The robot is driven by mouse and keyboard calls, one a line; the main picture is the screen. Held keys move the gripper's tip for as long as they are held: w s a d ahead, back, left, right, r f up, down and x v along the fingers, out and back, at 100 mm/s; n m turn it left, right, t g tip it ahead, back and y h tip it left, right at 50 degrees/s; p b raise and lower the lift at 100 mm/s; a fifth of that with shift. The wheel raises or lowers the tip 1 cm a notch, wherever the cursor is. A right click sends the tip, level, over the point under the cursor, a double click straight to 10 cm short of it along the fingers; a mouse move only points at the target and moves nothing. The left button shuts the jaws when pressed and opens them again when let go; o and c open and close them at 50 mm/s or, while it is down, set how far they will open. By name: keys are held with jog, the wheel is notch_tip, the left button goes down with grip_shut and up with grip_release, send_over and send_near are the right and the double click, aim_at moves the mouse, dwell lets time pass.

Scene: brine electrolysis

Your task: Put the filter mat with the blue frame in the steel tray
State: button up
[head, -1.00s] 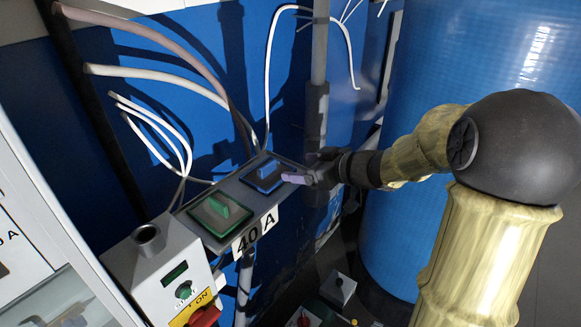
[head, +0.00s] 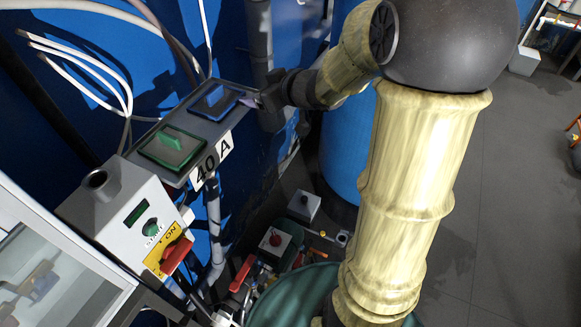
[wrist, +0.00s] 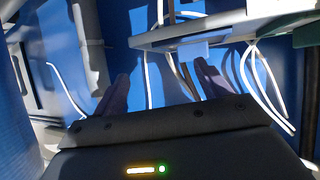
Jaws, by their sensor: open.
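My gripper (head: 252,101) is open and empty at the right end of the holder, close beside the blue-framed mat. In the wrist view my gripper (wrist: 163,72) has its fingers apart, with a pale blue piece by the right fingertip, perhaps part of that mat. Contact cannot be told. I cannot make out the steel tray.
The grey holder (head: 207,178) stands against a blue wall with loose white cables (head: 85,62). A grey box with a START button (head: 128,215) stands nearer. A grey pipe (head: 262,45) rises behind my gripper. Open floor (head: 500,200) lies to the right.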

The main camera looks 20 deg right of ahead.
jog(key=s+f+m+g+h, duration=0.2)
jog(key=s+f+m+g, duration=0.1)
jog(key=s, duration=0.7)
jog(key=s+d+f+m+g+h, duration=0.1)
jog(key=s+f+m+g+h, duration=0.2)
jog(key=s+f+g, duration=0.2)
jog(key=s+f, duration=0.3)
jog(key=s, duration=0.3)
jog(key=shift+d+f+h, duration=0.15)
jog(key=shift+f+h, duration=0.15)
